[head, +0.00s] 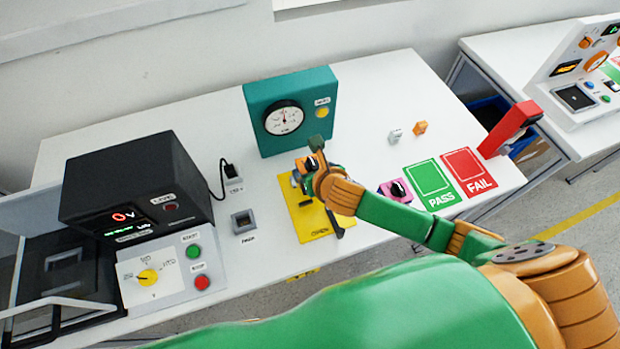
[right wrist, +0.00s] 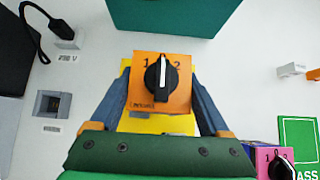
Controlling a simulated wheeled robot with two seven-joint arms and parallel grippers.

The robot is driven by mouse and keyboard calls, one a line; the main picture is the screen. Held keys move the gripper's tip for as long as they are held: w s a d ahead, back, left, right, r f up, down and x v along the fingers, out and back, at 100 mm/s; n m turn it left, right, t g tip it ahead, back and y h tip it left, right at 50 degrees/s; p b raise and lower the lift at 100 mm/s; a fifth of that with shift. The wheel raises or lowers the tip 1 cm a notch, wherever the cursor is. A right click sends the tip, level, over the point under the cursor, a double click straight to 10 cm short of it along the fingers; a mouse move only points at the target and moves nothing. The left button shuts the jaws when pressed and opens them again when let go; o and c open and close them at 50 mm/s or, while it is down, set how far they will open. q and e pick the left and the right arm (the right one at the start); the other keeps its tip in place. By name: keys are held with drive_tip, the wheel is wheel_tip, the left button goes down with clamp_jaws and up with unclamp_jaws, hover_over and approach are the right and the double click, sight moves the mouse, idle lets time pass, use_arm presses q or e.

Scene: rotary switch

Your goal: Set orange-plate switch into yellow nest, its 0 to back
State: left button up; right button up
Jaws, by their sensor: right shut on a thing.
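The orange-plate switch (right wrist: 143,97) has a black knob with a white pointer line. In the right wrist view, its 1 and 2 show along the far edge, with the pointer upright between them; I cannot make out its 0. My right gripper (right wrist: 160,86) is shut on the switch, one finger on each side. The yellow nest (right wrist: 140,123) shows behind and below the switch; it also shows in the head view as a yellow plate (head: 311,222). The arm hides part of it. I cannot tell whether the switch touches the nest. My left gripper is out of view.
A teal gauge box (head: 262,92) stands behind the nest. A pink-plate switch (head: 386,190) lies to its right, before the green PASS (head: 430,186) and red FAIL (head: 466,172) areas. A small socket (head: 243,221) and black meter (head: 135,185) stand left.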

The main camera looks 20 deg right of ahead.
drive_tip(key=f, duration=0.4)
drive_tip(key=shift+w, duration=0.4)
drive_tip(key=o, duration=1.4)
drive_tip(key=shift+s+f, duration=0.1)
drive_tip(key=shift+o, duration=0.2)
drive_tip(key=shift+r, duration=0.2)
drive_tip(key=p+v, duration=0.2)
drive_tip(key=v, duration=1)
drive_tip(key=shift+f, duration=0.1)
